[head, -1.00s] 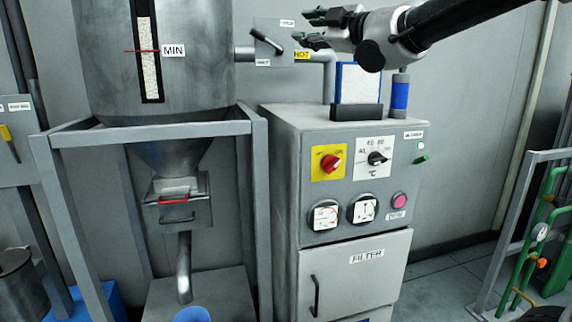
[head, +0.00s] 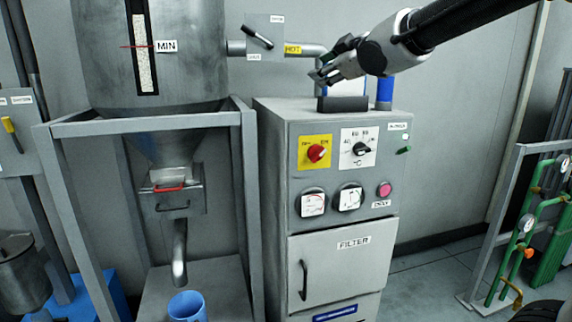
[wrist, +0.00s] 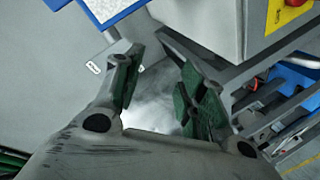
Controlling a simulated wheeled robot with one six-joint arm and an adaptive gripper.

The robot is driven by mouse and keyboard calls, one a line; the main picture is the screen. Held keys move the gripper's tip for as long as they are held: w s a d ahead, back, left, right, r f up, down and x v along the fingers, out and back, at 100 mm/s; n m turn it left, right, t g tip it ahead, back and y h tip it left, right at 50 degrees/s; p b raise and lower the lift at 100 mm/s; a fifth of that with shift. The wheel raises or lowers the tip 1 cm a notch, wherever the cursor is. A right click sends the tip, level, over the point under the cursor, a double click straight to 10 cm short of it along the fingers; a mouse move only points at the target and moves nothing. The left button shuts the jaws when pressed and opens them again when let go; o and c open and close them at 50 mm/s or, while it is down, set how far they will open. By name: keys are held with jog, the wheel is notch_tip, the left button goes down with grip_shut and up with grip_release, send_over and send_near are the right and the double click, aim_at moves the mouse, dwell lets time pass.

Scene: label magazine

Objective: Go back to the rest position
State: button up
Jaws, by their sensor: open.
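My gripper (head: 330,62) is at the upper right of the head view, in front of the wall and above the grey control cabinet (head: 275,190). Its fingers point left, close to the HOT label (head: 293,49) and the pipe. In the wrist view my gripper (wrist: 158,88) has its two green-padded fingers apart with nothing between them. The fingers hide part of the white-and-blue sheet behind the cabinet's dark top block (head: 343,104).
A hopper (head: 190,60) on a grey frame (head: 248,190) stands at the left, with a blue cup (head: 187,306) below its spout. A lever (head: 258,37) is on the wall. Green pipes on a rack (head: 528,225) are at the right. The floor between is clear.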

jog(key=s+d+f+m+g+h, duration=0.7)
jog(key=s+d+f, duration=0.5)
jog(key=d+f, duration=0.4)
jog(key=s+d+f+m, duration=0.2)
jog(key=s+d, duration=0.1)
jog(key=s, duration=0.3)
jog(key=s+d+f+m+g, duration=0.1)
jog(key=s+d+f+m, duration=0.1)
jog(key=s, duration=0.5)
jog(key=s+d+f+m+g, duration=0.1)
jog(key=s+d+f+m, duration=0.1)
jog(key=s+d, duration=0.3)
jog(key=shift+s+d+f+m, duration=0.25)
jog(key=shift+s+f+m, duration=0.1)
jog(key=shift+s+m, duration=0.6)
dwell(1.0)
